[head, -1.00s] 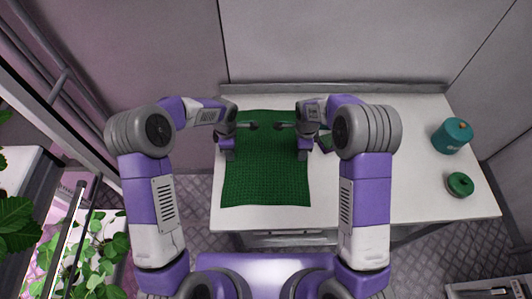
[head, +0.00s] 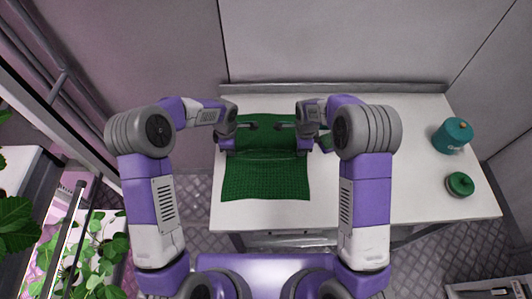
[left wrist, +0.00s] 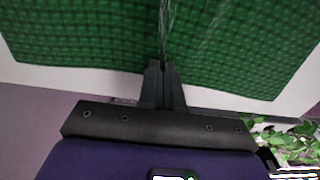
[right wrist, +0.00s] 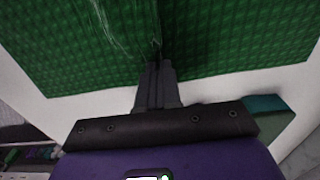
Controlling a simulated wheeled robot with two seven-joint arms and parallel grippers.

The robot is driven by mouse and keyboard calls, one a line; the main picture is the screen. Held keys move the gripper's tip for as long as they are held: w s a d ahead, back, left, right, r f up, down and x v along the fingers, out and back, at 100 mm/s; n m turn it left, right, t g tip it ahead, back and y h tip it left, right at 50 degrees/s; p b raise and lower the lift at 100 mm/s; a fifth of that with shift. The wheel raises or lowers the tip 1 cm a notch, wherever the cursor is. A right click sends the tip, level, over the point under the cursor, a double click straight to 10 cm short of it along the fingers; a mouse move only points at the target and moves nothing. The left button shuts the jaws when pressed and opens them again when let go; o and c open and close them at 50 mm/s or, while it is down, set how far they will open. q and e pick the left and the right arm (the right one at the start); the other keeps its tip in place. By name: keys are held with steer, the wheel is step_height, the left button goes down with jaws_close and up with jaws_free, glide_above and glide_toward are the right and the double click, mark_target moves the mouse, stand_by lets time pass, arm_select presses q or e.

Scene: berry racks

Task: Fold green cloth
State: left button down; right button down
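The green checked cloth (head: 265,183) lies on the white table, below and between my two arms. A raised crease runs across it between the grippers. My left gripper (left wrist: 162,66) is shut on the cloth near its left edge, with wrinkles running out from the fingertips. My right gripper (right wrist: 155,66) is shut on the cloth near its right edge, also with wrinkles at the tips. In the head view the fingertips are mostly hidden by my wrists.
A teal canister (head: 453,135) and a small round green container (head: 460,184) stand on the table's right side. A small green item lies beside my right gripper, partly hidden. A wall ledge (head: 340,88) bounds the back. The table right of the cloth is mostly clear.

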stand_by(0.5)
